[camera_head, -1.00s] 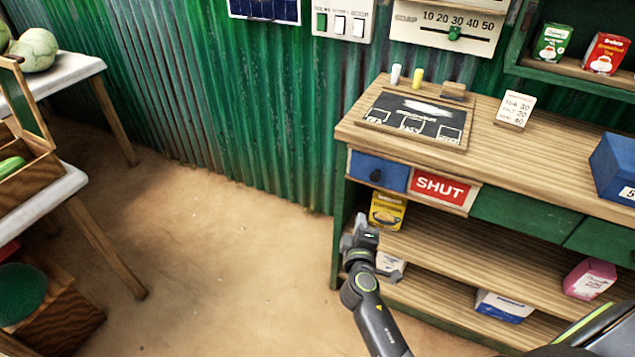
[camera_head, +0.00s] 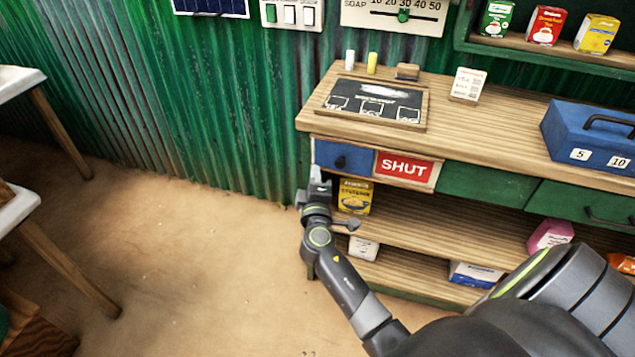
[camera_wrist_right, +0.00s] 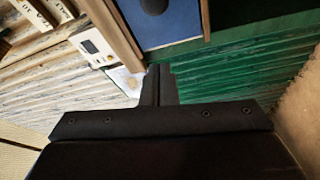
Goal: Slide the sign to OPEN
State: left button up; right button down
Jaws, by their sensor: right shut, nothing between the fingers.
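The sign sits on the front of the wooden counter. Its red plate (camera_head: 404,167) reads SHUT. Left of the plate is a blue sliding panel (camera_head: 328,153) with a dark round knob (camera_head: 340,162). My right gripper (camera_head: 319,182) is shut and empty, just below and left of the knob, near the counter's left front corner. In the right wrist view, the shut fingers (camera_wrist_right: 158,84) point toward the blue panel (camera_wrist_right: 180,25), with the knob (camera_wrist_right: 153,5) at the top edge. I see a gap between fingers and knob there. My left gripper is not in view.
Green drawers (camera_head: 485,185) continue right of the sign. Below, a yellow packet (camera_head: 355,198) stands on the shelf close to my right gripper. A chalkboard (camera_head: 385,103) and a blue cash box (camera_head: 590,140) are on the countertop. The floor left of the counter is clear.

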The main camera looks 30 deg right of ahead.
aim_at(329, 153)
jog(key=d, duration=0.1)
jog(key=w+d, duration=0.1)
jog(key=d, duration=0.1)
jog(key=w+d+p, duration=0.1)
jog(key=shift+d+f, duration=0.1)
jog(key=shift+d, duration=0.3)
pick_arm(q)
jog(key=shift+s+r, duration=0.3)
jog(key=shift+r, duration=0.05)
pick_arm(e)
jog(key=shift+s+d+f, duration=0.15)
jog(key=shift+s+d, duration=0.05)
jog(key=shift+s, duration=0.05)
pick_arm(q)
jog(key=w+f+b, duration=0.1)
jog(key=b, duration=0.1)
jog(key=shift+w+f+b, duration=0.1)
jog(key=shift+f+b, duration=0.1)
jog(key=shift+b, duration=0.1)
pick_arm(e)
jog(key=s+d, duration=1)
jog(key=s, duration=0.2)
jog(key=shift+s+d, duration=0.2)
jog(key=shift+d, duration=0.05)
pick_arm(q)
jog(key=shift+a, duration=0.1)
pick_arm(e)
jog(key=shift+w, duration=0.1)
